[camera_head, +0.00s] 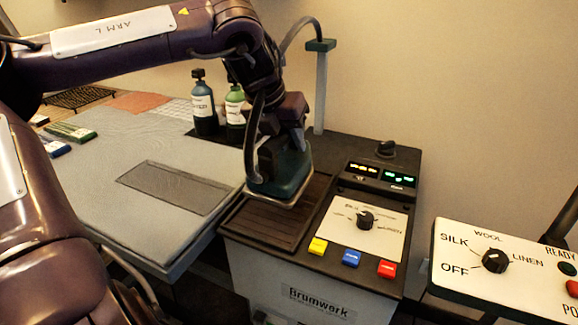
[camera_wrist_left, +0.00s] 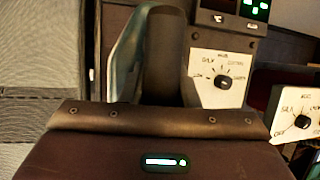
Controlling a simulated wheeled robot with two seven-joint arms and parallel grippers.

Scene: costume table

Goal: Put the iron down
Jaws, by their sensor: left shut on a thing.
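The iron (camera_head: 284,176) has a teal body with a pale metal edge around its base. My left gripper (camera_head: 290,135) is shut on the iron from above. The iron is over the back part of the dark ribbed rest plate (camera_head: 268,228) on the ironing station; I cannot tell whether its base touches the plate. In the left wrist view, part of the teal body (camera_wrist_left: 124,62) and a dark handle (camera_wrist_left: 165,50) show beyond the gripper housing, which hides the fingertips. My right gripper is not in view.
The station has a dial (camera_head: 365,219), lit displays and yellow, blue and red buttons. A hose post (camera_head: 321,95) stands behind it. The grey ironing board (camera_head: 110,190) with a darker patch lies left. Two bottles (camera_head: 204,112) stand at the back. Another dial panel (camera_head: 500,270) is right.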

